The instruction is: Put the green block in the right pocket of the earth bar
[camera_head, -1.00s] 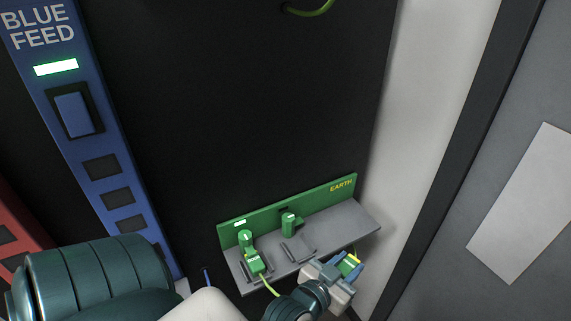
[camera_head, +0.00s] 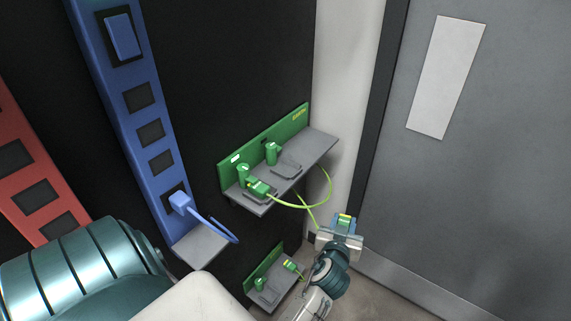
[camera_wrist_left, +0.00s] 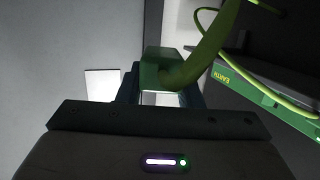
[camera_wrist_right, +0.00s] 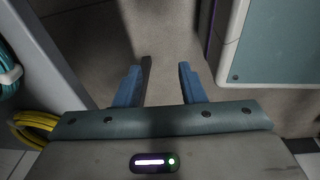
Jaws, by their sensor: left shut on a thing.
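My left gripper (camera_head: 342,224) is shut on the green block (camera_head: 344,217), which has a yellow stripe. It holds the block in the air, right of and below the earth bar (camera_head: 303,116). The left wrist view shows the green block (camera_wrist_left: 160,66) between the fingers, with a thick yellow-green cable running from it. The earth bar's grey shelf has a left pocket holding another cabled green block (camera_head: 259,188). Its right pocket (camera_head: 287,169) looks empty. Two green posts stand behind the pockets. My right gripper (camera_wrist_right: 155,82) is open and empty in the right wrist view.
Yellow-green cables loop between the shelf and my left gripper. A lower green bar (camera_head: 262,268) sits below. The blue feed panel (camera_head: 135,100) with a plugged blue cable (camera_head: 212,222) is left. A grey door (camera_head: 460,190) stands right.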

